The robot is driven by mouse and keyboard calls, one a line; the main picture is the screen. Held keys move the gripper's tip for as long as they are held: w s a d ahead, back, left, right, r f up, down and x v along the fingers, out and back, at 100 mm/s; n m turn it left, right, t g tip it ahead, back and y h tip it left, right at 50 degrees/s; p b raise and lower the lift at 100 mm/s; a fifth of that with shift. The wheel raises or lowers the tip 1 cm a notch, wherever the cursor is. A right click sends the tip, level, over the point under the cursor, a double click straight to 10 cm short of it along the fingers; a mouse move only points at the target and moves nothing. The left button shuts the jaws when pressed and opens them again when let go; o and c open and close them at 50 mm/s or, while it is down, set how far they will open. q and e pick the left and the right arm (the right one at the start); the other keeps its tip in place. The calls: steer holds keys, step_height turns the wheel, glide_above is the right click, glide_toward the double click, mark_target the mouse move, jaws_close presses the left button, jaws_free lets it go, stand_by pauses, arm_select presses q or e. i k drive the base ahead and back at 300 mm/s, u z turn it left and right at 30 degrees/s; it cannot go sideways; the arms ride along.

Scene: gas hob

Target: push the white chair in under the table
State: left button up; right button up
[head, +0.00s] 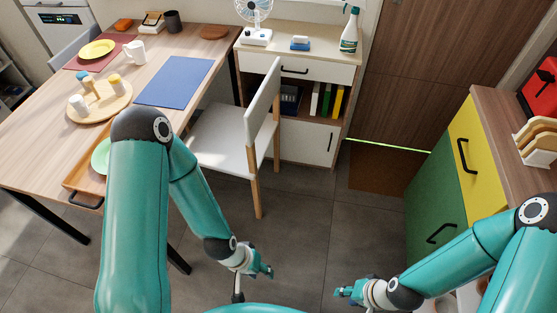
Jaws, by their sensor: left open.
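The white chair (222,135) stands at the right side of the wooden table (171,47). Its seat reaches partly toward the table edge, and its tall backrest (264,100) faces away from the table to the right. My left gripper (264,271) is open and empty, low over the floor in front of the chair and apart from it. My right gripper (343,292) is further right, also away from the chair; its fingers are too small to judge. The chair's far legs are partly hidden.
A cabinet (345,71) with a fan (257,20) and spray bottle (350,30) stands close behind the chair. A green and yellow cabinet (433,185) is on the right. Grey floor (310,215) is clear between. A wooden tray (86,180) sits at the table's near edge.

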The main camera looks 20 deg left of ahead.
mark_target(231, 140)
steer(key=z, duration=0.5)
steer(key=i, duration=1.75)
steer(key=u, duration=0.7)
steer(key=k, duration=0.9)
steer(key=u, duration=0.15)
steer(key=i, duration=0.9)
steer(key=z, duration=0.05)
